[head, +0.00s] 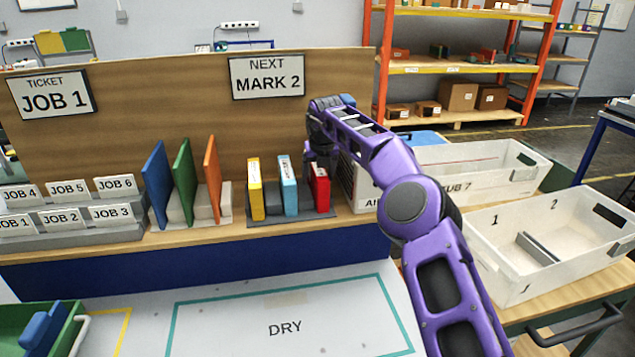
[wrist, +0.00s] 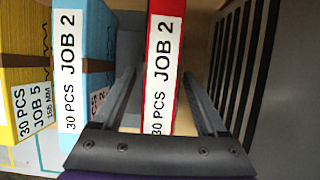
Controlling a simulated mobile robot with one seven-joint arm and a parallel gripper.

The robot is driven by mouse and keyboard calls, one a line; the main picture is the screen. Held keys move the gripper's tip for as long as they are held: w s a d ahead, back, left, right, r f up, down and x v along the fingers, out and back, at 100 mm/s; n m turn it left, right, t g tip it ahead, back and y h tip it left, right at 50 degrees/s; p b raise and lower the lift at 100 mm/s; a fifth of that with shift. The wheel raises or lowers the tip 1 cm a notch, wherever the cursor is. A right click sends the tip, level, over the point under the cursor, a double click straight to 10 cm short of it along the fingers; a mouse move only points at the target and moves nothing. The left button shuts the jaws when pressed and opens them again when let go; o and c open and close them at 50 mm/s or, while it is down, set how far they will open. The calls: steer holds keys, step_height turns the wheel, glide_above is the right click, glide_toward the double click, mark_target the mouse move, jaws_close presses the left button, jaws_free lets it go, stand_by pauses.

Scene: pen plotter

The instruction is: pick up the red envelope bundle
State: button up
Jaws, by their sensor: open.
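The red envelope bundle (head: 320,188) stands upright at the right end of a grey rack on the wooden shelf. In the wrist view the red bundle (wrist: 164,70) shows a white label reading "30 PCS JOB 2". My gripper (head: 320,150) is at the bundle from above and behind in the head view. In the wrist view my gripper (wrist: 163,95) is open, with one finger on each side of the red bundle; I cannot tell whether either finger touches it. The lower end of the label is hidden by the gripper body.
A blue bundle (head: 288,186) and a yellow bundle (head: 256,190) stand left of the red one. A white box (head: 362,190) stands close on the right. Blue, green and orange boards (head: 184,180) stand further left. White tubs (head: 560,240) lie right of my arm.

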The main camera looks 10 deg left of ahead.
jaws_close()
steer(key=shift+r, duration=0.1)
stand_by(0.4)
